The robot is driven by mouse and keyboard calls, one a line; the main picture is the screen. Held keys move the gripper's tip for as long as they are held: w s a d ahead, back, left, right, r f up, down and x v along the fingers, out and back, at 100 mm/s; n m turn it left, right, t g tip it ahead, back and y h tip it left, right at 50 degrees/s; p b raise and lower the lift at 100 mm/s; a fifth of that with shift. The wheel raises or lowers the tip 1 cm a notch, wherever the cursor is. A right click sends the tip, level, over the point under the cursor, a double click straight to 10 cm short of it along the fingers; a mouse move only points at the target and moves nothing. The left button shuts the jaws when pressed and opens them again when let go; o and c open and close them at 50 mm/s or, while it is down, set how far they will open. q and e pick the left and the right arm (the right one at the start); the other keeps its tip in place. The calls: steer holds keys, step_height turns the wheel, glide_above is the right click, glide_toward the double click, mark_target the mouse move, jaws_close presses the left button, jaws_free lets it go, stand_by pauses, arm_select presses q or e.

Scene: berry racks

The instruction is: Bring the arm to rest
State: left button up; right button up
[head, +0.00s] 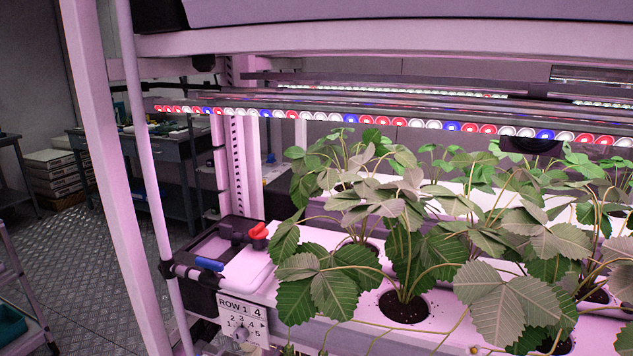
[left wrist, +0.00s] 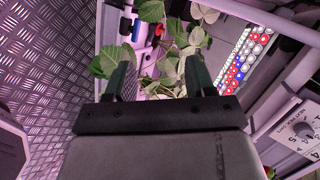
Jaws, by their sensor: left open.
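My left gripper (left wrist: 158,82) shows in the left wrist view with its two dark fingers spread apart. Nothing is between the fingertips; green leaves (left wrist: 152,40) show beyond them, and I cannot tell how far off they are. In the head view neither gripper nor any arm is visible. The right gripper is in no frame.
Strawberry plants (head: 405,262) grow from round holes in a white trough (head: 345,335). An LED bar (head: 390,121) runs above them. A white post (head: 108,180) and a row sign (head: 243,318) stand at the rack's left end. Patterned metal floor (head: 95,265) lies open at left.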

arm_select(q)
steer(key=s+f+n+g, duration=0.3)
steer(key=s+f+n, duration=0.2)
steer(key=s+f, duration=0.5)
steer(key=s+d+f+n+g, duration=0.1)
steer(key=s+f+n+g, duration=0.1)
steer(key=s, duration=0.6)
steer(key=s+d+f+n+g, duration=0.2)
steer(key=s+f+n+g, duration=0.1)
steer(key=s+f, duration=0.4)
steer(key=s+d+f+n+g, duration=0.2)
steer(key=s+f+n, duration=0.1)
steer(key=s, duration=0.8)
steer(key=shift+f+n+y+p, duration=0.3)
steer(key=shift+f+p, duration=0.1)
steer(key=shift+f, duration=0.3)
steer(key=shift+s, duration=0.1)
